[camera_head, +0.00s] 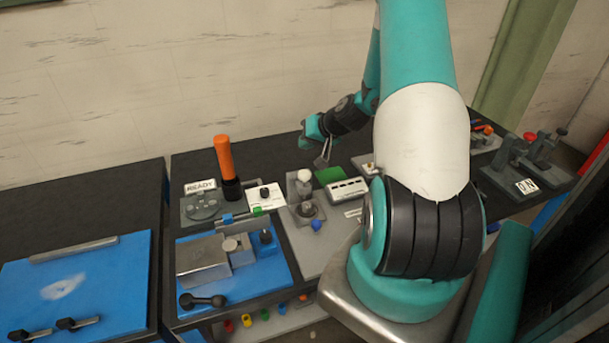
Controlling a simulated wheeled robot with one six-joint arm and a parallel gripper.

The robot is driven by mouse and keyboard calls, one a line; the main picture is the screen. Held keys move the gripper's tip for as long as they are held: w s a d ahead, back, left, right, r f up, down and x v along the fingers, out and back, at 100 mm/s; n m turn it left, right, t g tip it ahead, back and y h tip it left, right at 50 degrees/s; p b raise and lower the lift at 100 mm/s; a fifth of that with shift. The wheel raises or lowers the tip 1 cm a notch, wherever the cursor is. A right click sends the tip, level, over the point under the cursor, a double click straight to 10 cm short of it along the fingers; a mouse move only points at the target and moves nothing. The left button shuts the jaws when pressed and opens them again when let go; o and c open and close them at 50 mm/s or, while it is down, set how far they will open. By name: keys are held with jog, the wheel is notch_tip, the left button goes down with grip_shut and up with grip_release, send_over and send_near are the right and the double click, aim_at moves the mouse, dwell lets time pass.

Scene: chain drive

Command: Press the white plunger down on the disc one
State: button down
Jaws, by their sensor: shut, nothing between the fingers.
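A white round knob (304,175), which looks like the white plunger, tops a small grey fixture (303,212) in the middle of the table. A dark round part shows below the knob; I cannot tell if it is a disc. My gripper (322,163) is shut and empty, pointing down, a little right of and behind the white knob, apart from it. Its exact height above the table is hard to tell. My arm covers much of the table's right part.
An orange-handled post (226,162) stands to the left, near a READY sign (200,186). A metal block sits on a blue plate (266,285) in front. A green pad (330,176) and a button box (347,189) lie just right of the knob. Red-knobbed clamps (530,138) stand far right.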

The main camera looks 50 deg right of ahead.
jog(key=b, duration=0.3)
send_over(306, 172)
notch_tip(306, 172, down, 6)
jog(key=shift+d+r, duration=0.1)
jog(key=shift+r, duration=0.1)
jog(key=shift+f+b, duration=0.5)
jog(key=shift+b, duration=0.1)
jog(key=shift+f, duration=0.1)
dwell(1.0)
jog(key=shift+f+b, duration=0.3)
jog(key=shift+b, duration=0.2)
